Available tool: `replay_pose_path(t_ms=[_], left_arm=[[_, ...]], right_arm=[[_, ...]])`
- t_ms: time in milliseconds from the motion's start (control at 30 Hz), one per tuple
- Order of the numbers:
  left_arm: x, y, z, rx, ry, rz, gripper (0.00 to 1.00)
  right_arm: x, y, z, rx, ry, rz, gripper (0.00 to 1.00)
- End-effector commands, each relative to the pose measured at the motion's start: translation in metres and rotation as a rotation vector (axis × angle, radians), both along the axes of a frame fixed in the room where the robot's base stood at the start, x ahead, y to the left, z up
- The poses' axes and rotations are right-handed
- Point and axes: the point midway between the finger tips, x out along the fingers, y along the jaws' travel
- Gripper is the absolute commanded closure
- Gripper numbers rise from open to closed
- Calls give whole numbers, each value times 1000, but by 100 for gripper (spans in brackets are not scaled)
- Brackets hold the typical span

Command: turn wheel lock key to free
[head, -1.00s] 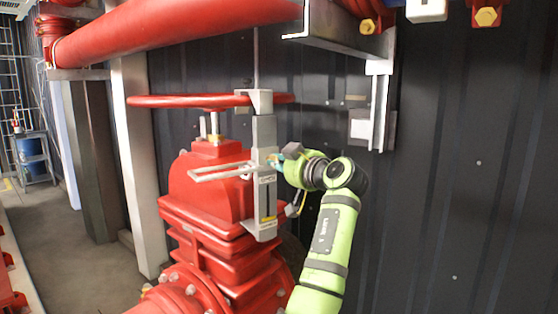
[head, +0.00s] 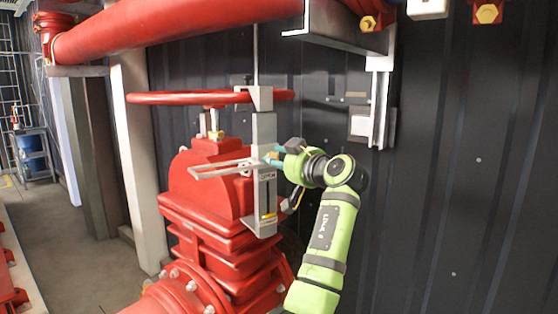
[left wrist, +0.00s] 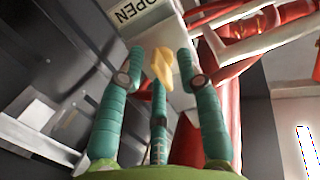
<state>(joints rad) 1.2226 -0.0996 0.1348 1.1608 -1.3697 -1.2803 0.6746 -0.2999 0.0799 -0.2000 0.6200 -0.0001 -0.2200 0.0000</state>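The grey wheel lock (head: 264,135) stands upright beside the red handwheel (head: 160,98), with a long bracket reaching left. Its yellow key (left wrist: 162,66) sticks out of the lock face in the left wrist view, near a plate marked "OPEN" (left wrist: 133,12). My left gripper (head: 272,158) is at the right side of the lock, at about mid height. In the wrist view its three teal fingers (left wrist: 160,64) stand around the key, with visible gaps on both sides. The lower finger ends just below the key; I cannot tell whether it touches. My right gripper is not in view.
The red valve body (head: 215,190) is below the handwheel. A thick red pipe (head: 170,30) and a steel bracket (head: 345,28) hang above. A dark ribbed wall (head: 450,170) stands close behind my arm. Open floor (head: 70,250) lies at the left.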

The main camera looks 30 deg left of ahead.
Motion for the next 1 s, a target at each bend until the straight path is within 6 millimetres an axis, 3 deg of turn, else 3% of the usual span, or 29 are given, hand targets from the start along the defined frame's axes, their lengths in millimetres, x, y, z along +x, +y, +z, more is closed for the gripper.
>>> replay_pose_path(t_ms=[367,800,1000], left_arm=[[-3,-10,0,-2,0,-2,64],[-36,-90,6,-2,0,-3,64],[-44,-108,8,-2,0,0,64]], right_arm=[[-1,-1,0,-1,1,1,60],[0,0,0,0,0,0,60],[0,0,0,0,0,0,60]])
